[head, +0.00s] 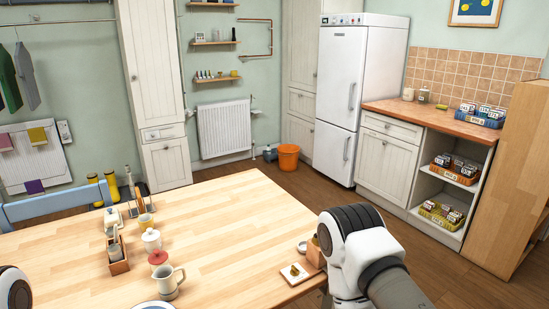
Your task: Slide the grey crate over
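I see no crate that is clearly grey in the head view. A blue crate (480,120) with several dark, white-labelled items stands on the wooden worktop (425,110) at the right. An orange-yellow crate (454,174) with similar items is on the upper open shelf below it. A yellow crate (440,217) with similar items is on the lower shelf. My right arm is at the lower middle, and a small part of my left arm is at the lower left edge. Neither gripper shows.
A wooden table (220,220) fills the front, with a red-lidded jug (167,282), a white pot (151,240) and a small board (299,271). A white fridge (350,110), an orange bucket (288,157) and a radiator (224,130) stand behind. Brown floor between table and cabinets is clear.

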